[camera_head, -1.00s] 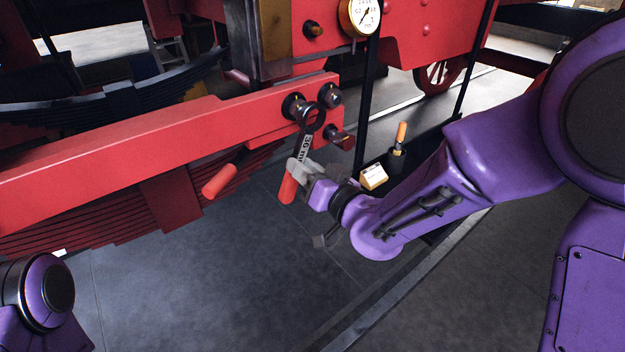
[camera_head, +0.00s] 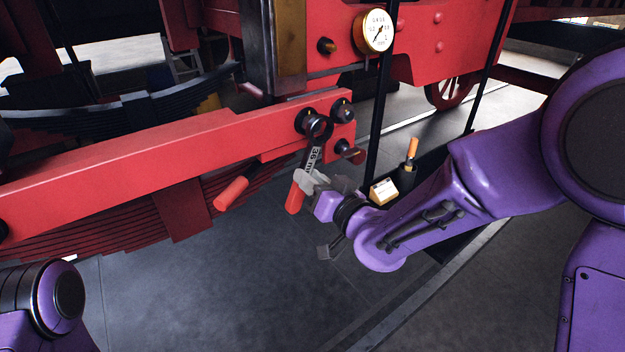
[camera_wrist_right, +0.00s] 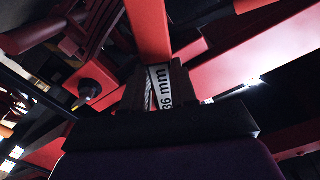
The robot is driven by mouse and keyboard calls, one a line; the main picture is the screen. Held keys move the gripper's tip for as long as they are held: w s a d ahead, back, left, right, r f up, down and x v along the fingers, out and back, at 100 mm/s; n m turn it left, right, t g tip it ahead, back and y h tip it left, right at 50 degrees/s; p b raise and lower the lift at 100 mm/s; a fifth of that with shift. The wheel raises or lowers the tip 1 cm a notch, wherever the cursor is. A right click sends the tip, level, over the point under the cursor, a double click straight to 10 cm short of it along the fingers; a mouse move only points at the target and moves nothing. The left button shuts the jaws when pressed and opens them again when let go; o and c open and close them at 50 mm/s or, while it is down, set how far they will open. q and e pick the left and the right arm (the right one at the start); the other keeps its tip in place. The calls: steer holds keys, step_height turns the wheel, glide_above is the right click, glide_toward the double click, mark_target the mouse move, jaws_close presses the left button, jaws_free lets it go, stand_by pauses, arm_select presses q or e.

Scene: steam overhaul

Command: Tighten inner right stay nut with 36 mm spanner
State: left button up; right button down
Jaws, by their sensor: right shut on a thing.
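The 36 mm spanner (camera_head: 312,158) has a dark labelled shaft and a red-orange grip at its lower end. Its ring end is up at the left one of the dark nuts (camera_head: 303,119) at the right end of the red beam; whether it is fully seated around the nut I cannot tell. My right gripper (camera_head: 304,183) is shut on the spanner, just above the red grip. The wrist view shows the "36 mm" label (camera_wrist_right: 163,88) between the fingers. My left gripper is out of view; only part of my left arm shows at lower left.
Another dark nut (camera_head: 342,110) and a dark fitting (camera_head: 350,150) sit close by on the beam (camera_head: 130,160). A red-orange handle (camera_head: 231,193) sticks out below it. A gauge (camera_head: 374,31) is above. A small yellow-and-white box (camera_head: 383,191) stands behind my wrist. The floor below is clear.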

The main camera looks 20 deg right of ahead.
steer(key=shift+w+r, duration=0.1)
steer(key=shift+w, duration=0.15)
steer(key=shift+x, duration=0.95)
steer(key=shift+s+a+r+m+p, duration=0.1)
steer(key=shift+a+r+m+p, duration=0.35)
steer(key=shift+p, duration=0.2)
steer(key=shift+a+f+m, duration=0.1)
steer(key=shift+m, duration=0.15)
